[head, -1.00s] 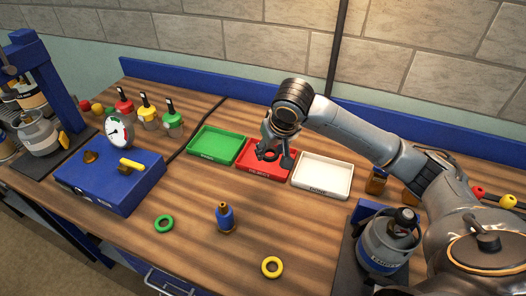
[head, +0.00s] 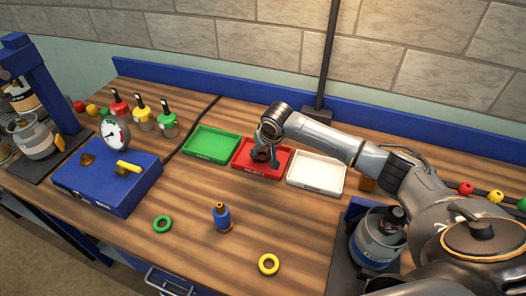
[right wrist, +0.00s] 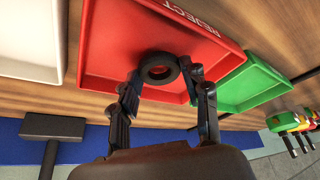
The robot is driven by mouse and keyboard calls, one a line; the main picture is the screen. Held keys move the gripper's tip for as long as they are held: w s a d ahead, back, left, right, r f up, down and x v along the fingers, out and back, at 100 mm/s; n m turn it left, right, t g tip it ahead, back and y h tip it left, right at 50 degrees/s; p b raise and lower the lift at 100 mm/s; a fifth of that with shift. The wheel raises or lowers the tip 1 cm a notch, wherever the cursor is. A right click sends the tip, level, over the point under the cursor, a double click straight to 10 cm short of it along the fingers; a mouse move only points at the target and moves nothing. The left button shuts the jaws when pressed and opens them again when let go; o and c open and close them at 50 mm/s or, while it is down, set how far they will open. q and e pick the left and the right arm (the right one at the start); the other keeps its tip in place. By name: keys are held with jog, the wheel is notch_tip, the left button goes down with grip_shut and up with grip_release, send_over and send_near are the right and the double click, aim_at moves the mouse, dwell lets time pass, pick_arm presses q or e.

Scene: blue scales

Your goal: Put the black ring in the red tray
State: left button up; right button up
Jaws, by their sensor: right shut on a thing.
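The black ring (right wrist: 159,69) is held between the fingertips of my right gripper (right wrist: 161,73) in the right wrist view. My right gripper (head: 264,154) is over the red tray (head: 281,164) in the head view, with its fingers reaching down inside the tray's rim. The ring is mostly hidden by the fingers there. I cannot tell whether the ring touches the tray floor. The red tray also shows in the right wrist view (right wrist: 215,52), with REJECT on its front. My left gripper is not in view.
A green tray (head: 211,142) stands left of the red tray and a white tray (head: 315,174) stands right of it.

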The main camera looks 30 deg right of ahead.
jog(key=shift+f, duration=0.3)
jog(key=shift+f, duration=0.15)
jog(key=o, duration=1.1)
jog(key=shift+r, duration=0.25)
jog(key=b+v, duration=0.1)
jog(key=v, duration=1.1)
jog(key=shift+r, duration=0.25)
